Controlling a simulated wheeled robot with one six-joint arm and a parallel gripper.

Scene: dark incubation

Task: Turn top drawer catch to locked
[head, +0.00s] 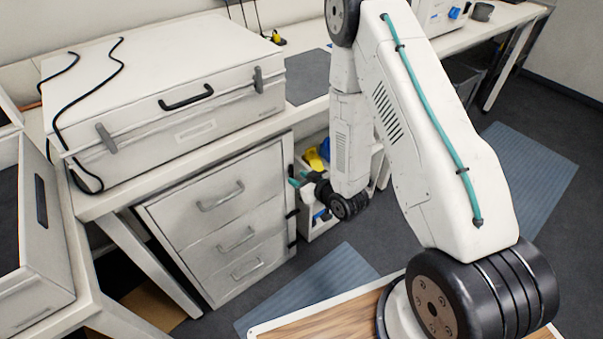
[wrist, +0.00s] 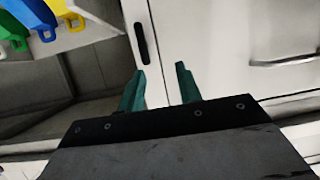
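The white drawer unit (head: 165,222) stands under the bench, with three stacked drawers. The top drawer (head: 245,183) is closed and has a bar handle. Small black catches (head: 291,214) show along the unit's right edge in the head view. In the wrist view one black catch (wrist: 141,42) lies along the edge strip, just beyond my fingertips; I cannot tell which drawer it belongs to. My gripper (wrist: 160,72) is open, its two green fingers apart with nothing between them. In the head view my gripper (head: 296,181) is at the unit's upper right edge, partly hiding that area.
A shelf of coloured bins, one yellow (head: 315,160), stands right beside the drawer unit and behind my wrist. A large white case (head: 190,80) sits on the bench above. An open white box (head: 35,230) is at the left. Blue mats (head: 335,285) lie on the floor.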

